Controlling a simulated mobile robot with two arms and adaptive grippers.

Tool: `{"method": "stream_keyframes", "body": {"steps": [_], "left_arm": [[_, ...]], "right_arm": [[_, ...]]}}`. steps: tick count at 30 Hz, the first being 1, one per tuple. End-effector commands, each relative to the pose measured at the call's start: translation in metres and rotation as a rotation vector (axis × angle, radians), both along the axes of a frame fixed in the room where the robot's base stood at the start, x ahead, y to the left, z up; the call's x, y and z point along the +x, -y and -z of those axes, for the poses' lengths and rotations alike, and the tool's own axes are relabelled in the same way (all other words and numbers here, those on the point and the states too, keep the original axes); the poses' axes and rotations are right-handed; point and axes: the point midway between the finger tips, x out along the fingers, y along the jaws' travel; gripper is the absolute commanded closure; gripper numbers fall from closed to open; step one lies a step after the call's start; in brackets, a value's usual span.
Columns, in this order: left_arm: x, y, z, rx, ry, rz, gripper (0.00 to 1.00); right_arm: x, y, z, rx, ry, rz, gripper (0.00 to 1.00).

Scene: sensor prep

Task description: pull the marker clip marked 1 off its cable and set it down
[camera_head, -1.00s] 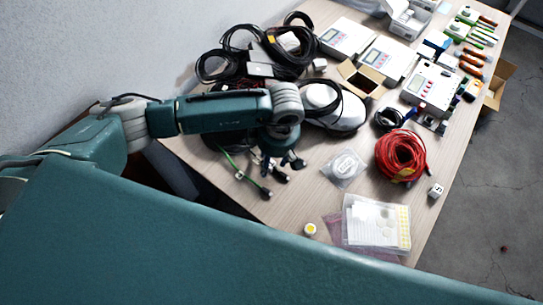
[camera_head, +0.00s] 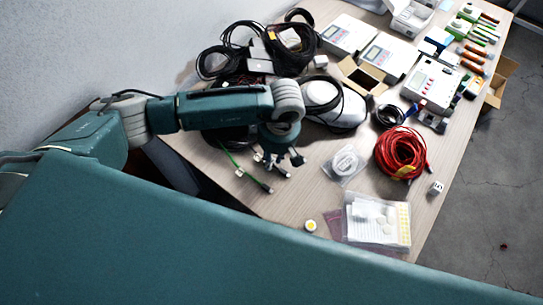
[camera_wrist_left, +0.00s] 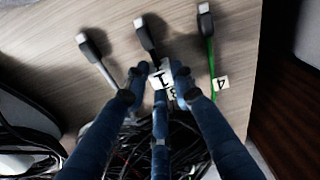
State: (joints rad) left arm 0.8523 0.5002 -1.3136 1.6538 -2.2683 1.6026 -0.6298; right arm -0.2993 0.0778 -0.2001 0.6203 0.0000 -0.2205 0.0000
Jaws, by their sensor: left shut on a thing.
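My left gripper (camera_head: 279,160) is over the near left part of the table, by the cable ends. In the left wrist view its fingers (camera_wrist_left: 160,77) are closed on a white marker clip marked 1 (camera_wrist_left: 161,80). A black cable plug (camera_wrist_left: 145,28) sticks out just beyond the clip; the fingers hide whether the clip is still around that cable. Beside it lie a grey cable with a dark plug (camera_wrist_left: 87,46) and a green cable (camera_wrist_left: 210,60) with a clip marked 4 (camera_wrist_left: 221,84). My right gripper is not in view.
Black cable coils (camera_head: 290,50) and a white rounded device (camera_head: 335,105) lie behind my gripper. A red cable coil (camera_head: 401,152), a small bagged disc (camera_head: 345,163) and flat bags (camera_head: 377,222) lie to the right. Bare table (camera_head: 300,198) shows in front of my gripper.

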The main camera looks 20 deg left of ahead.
Motion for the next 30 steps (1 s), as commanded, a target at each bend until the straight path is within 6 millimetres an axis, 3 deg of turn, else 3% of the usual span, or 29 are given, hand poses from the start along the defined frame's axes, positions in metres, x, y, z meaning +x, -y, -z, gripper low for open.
{"method": "stream_keyframes", "body": {"steps": [30], "left_arm": [[0.0, 0.0, -0.021, 0.0, -0.001, 0.0, 1.0]], "right_arm": [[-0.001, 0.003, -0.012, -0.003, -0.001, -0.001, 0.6]]}}
